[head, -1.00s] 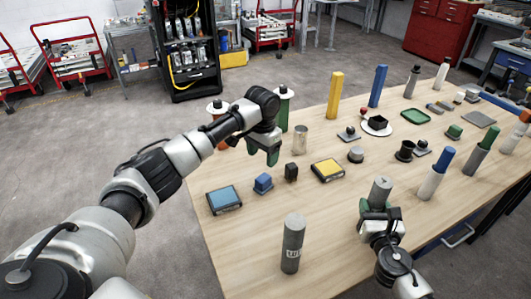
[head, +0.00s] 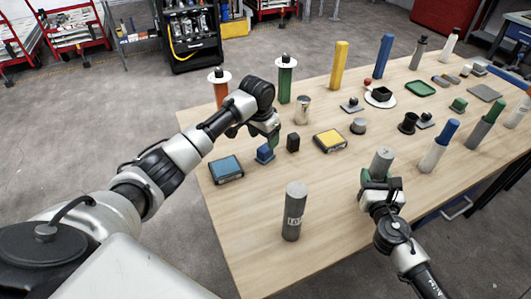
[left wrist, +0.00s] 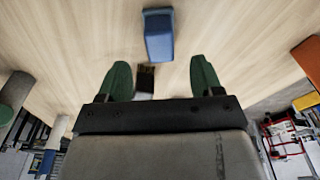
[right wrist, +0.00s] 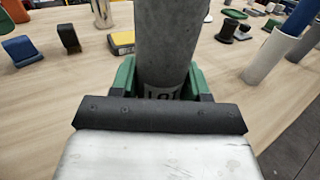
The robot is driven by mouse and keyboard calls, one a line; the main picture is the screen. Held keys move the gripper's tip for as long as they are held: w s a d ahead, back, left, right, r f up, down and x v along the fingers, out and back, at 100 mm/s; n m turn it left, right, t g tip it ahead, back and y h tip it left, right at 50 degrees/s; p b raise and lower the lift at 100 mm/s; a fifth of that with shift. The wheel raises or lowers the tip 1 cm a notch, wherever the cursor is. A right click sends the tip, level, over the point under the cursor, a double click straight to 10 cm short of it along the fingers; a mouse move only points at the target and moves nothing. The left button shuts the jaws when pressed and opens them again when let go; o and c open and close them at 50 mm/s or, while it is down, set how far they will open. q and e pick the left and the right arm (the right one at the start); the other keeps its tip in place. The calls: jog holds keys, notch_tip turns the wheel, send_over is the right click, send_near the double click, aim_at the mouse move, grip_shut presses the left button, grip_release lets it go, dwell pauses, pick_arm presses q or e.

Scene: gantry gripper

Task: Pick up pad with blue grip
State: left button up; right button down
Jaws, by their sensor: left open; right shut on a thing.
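The small block with a blue grip (head: 265,153) stands upright on the table, right of the blue-topped pad. In the left wrist view the blue grip (left wrist: 158,35) lies beyond the fingertips, roughly centred between them. My left gripper (head: 262,134) is open and empty, just above and behind the blue-grip block in the head view; it also shows in the left wrist view (left wrist: 160,78). My right gripper (head: 379,181) is shut on a grey cylinder (right wrist: 170,45), held upright at the table's near side. Its lower end is hidden by the gripper.
A black block (head: 293,142) stands close right of the blue-grip block. Around it are the blue-topped pad (head: 226,169), a yellow-topped pad (head: 330,140) and a silver can (head: 302,110). A grey labelled cylinder (head: 294,212) stands in front. Table (head: 245,225) is bare at the front left.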

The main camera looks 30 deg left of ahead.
aim_at(265, 147)
pick_arm(q)
jog(key=f, duration=0.5)
jog(key=shift+w+f, duration=0.3)
jog(key=shift+f, duration=0.05)
jog(key=c, duration=1.1)
notch_tip(265, 147, up, 10)
jog(key=shift+r, duration=0.1)
